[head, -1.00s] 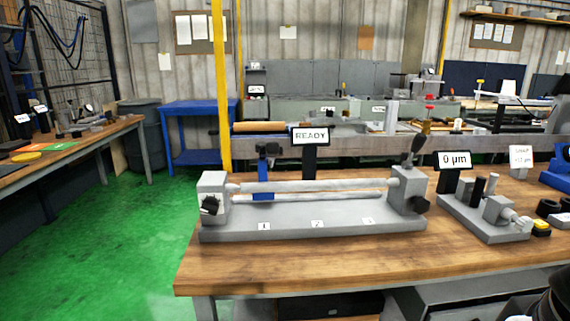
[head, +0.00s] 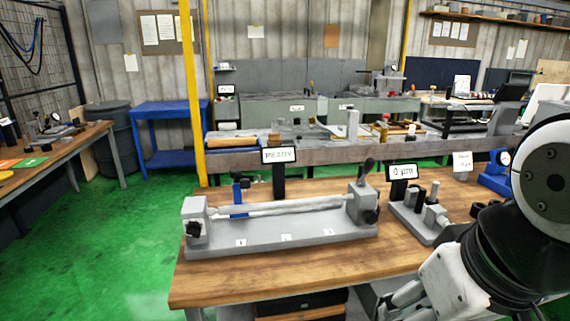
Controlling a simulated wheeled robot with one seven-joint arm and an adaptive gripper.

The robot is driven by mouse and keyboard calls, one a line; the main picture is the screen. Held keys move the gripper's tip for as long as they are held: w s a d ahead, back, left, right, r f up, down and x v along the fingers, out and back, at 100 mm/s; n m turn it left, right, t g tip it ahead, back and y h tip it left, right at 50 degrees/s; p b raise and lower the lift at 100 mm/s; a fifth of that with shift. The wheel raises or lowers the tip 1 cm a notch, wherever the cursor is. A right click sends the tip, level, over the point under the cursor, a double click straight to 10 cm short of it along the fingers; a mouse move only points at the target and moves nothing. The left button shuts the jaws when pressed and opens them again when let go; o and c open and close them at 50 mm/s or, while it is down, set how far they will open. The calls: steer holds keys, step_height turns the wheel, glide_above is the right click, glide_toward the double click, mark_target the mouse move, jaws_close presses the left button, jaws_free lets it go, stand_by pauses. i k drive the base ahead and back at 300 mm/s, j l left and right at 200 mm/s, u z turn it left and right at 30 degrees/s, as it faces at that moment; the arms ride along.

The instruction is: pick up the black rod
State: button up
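A short black rod (head: 418,198) appears to stand upright on the small grey measuring fixture (head: 415,223), in front of the "0 µm" display (head: 402,172). At this size I cannot tell exactly how it is seated. A thin post stands beside it on the right. My gripper (head: 398,304) is at the bottom right of the head view, low and in front of the table edge, apart from the rod. It is partly cut off by the frame, and whether its fingers are open or shut is unclear.
A long grey bench fixture (head: 275,234) with a light horizontal bar and a "READY" sign (head: 279,155) fills the table's left half. Dark round parts and a blue gauge (head: 496,172) stand right of the measuring fixture. The front strip of the wooden table (head: 300,268) is clear.

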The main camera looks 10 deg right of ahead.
mark_target(422, 191)
steer(key=i+l+z, duration=0.2)
steer(key=i+l, duration=0.6)
steer(key=l, duration=0.3)
steer(key=i+l+z, duration=0.2)
steer(key=i+l, duration=0.65)
steer(key=l, duration=0.15)
